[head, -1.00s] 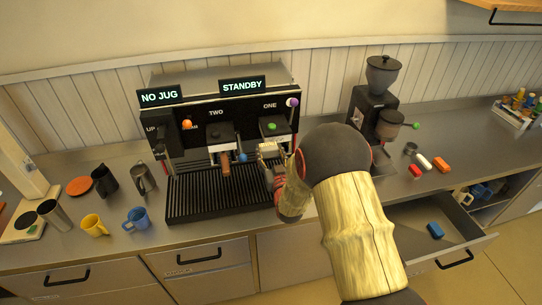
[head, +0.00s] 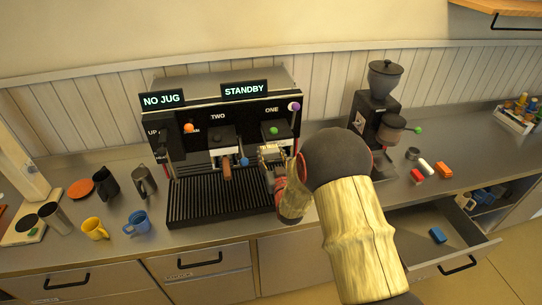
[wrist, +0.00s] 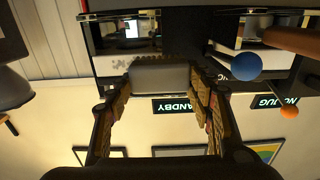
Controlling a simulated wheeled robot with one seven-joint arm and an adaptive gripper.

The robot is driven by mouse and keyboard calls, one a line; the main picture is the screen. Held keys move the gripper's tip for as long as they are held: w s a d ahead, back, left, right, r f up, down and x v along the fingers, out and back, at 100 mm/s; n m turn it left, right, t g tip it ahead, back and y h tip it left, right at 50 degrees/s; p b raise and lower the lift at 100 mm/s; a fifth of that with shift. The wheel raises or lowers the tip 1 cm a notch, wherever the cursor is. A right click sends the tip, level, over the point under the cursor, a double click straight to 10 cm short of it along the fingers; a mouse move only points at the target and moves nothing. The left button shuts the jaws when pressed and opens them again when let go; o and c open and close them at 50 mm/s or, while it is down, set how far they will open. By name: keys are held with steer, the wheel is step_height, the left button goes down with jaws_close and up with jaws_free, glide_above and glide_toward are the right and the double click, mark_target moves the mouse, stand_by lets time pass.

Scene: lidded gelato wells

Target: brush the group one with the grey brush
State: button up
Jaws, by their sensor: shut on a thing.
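The espresso machine (head: 220,120) stands against the back wall, and its front carries the labels TWO and ONE. Group one is under the ONE label (head: 272,111), near a green knob (head: 274,131); my gripper hides most of its underside. My gripper (head: 271,157) is at the machine's front below it. In the wrist view, its fingers (wrist: 160,90) are shut on the grey brush (wrist: 160,86), a grey block with a bristle-like edge facing the machine. I cannot tell whether the bristles touch the group.
A brown-handled portafilter (head: 227,172) and a blue ball knob (head: 244,161) are just left of my gripper. The drip tray (head: 205,208) lies below. A grinder (head: 375,125) stands right, above an open drawer (head: 410,240). Mugs (head: 96,229) and jugs (head: 145,179) stand left.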

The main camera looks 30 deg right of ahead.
mark_target(279, 151)
steer(key=shift+b+x, duration=0.5)
steer(key=shift+x, duration=0.3)
steer(key=shift+d, duration=0.1)
steer(key=shift+s+d+b, duration=0.35)
steer(key=shift+d+b, duration=0.1)
steer(key=shift+d, duration=0.3)
steer(key=shift+s+d+b, duration=0.35)
steer(key=shift+d+b, duration=0.1)
steer(key=shift+d, duration=0.3)
steer(key=shift+s+d+b, duration=0.15)
steer(key=shift+d+b, duration=0.35)
steer(key=shift+d, duration=0.3)
steer(key=shift+s+d+b, duration=0.15)
steer(key=shift+d+b, duration=0.35)
steer(key=shift+d, duration=0.3)
steer(key=shift+s+d+b, duration=0.15)
steer(key=shift+d+b, duration=0.25)
steer(key=shift+d, duration=0.25)
steer(key=shift+s+d+r+b, duration=0.1)
steer(key=shift+s+d+b, duration=0.1)
steer(key=shift+d+b, duration=0.55)
